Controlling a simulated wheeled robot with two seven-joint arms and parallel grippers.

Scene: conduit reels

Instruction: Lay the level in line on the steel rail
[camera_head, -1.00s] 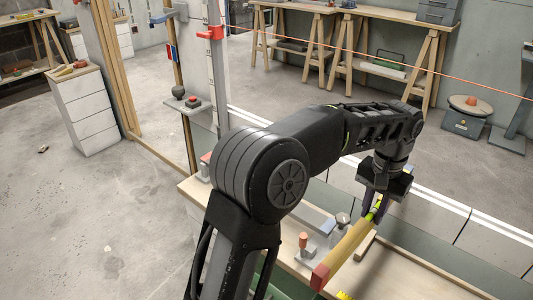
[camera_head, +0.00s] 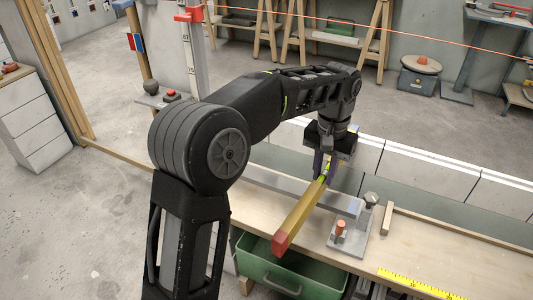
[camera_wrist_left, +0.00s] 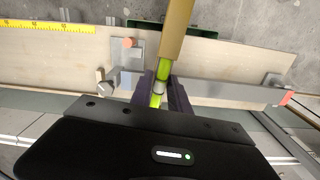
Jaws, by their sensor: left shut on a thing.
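The level (camera_head: 302,215) is a long yellow bar with a red end and a bright green part near my gripper. My left gripper (camera_head: 324,172) is shut on it and holds it above the workbench. The level also shows in the left wrist view (camera_wrist_left: 177,28), cut off at the top. The steel rail (camera_head: 346,203) is a flat grey bar along the bench, partly hidden behind the arm and level. In the left wrist view the rail (camera_wrist_left: 225,94) runs sideways, roughly crosswise to the level. My right gripper is not in view.
A grey plate with an orange knob (camera_head: 341,227) stands by the rail's right end, beside a dark-topped post (camera_head: 371,199). A wooden block (camera_head: 387,219) and a yellow tape (camera_head: 420,284) lie further right. A green drawer (camera_head: 270,266) sticks out below the bench.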

